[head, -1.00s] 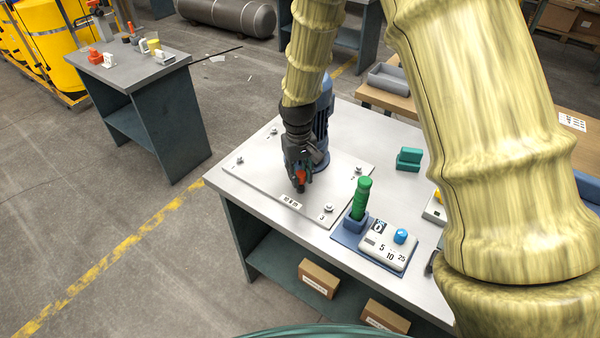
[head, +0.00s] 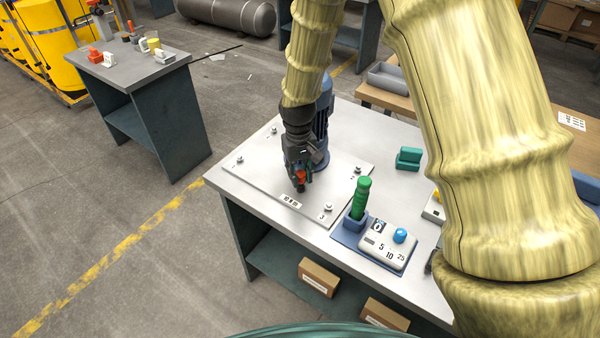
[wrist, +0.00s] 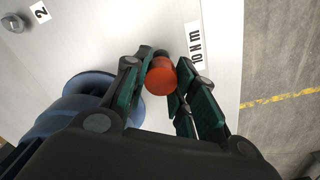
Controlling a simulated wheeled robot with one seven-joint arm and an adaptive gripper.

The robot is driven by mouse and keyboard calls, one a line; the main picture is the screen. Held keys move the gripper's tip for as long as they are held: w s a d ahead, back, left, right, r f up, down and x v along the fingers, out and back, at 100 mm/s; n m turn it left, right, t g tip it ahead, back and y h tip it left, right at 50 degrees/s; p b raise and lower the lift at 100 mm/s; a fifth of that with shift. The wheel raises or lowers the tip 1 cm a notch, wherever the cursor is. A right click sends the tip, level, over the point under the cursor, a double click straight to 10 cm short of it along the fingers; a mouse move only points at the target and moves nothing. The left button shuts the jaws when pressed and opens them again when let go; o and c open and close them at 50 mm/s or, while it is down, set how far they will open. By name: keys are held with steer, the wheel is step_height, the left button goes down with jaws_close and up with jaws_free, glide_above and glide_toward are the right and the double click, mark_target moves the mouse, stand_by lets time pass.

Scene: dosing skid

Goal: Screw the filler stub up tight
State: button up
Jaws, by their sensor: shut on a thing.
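The filler stub, an orange-red round piece (wrist: 160,77), sits between the two green-padded fingers of my gripper (wrist: 158,88) in the wrist view. My gripper is shut on it. In the head view my gripper (head: 300,180) points down over the pale plate (head: 262,178), beside the blue ribbed motor (head: 323,125), and the stub's orange side (head: 301,175) shows at the fingers. The stub's lower end and its thread are hidden, so I cannot tell how far in it sits. A "10 N m" label (wrist: 196,42) lies close by on the plate.
Numbered bolts stand at the plate's corners, one near corner 3 (head: 328,207). A green-handled tool (head: 361,197) stands upright in a blue holder, beside a dial box (head: 387,246). A teal block (head: 408,158) lies farther right. A side bench (head: 128,70) holds small parts.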

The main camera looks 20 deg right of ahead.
mark_target(299, 172)
steer(key=shift+f+b, duration=0.4)
steer(key=shift+f, duration=0.65)
steer(key=o, duration=0.9)
steer(key=shift+o, duration=0.2)
step_height(299, 172, up, 12)
steer(key=shift+w+a+f, duration=0.1)
steer(key=shift+a, duration=0.05)
steer(key=shift+c, duration=0.4)
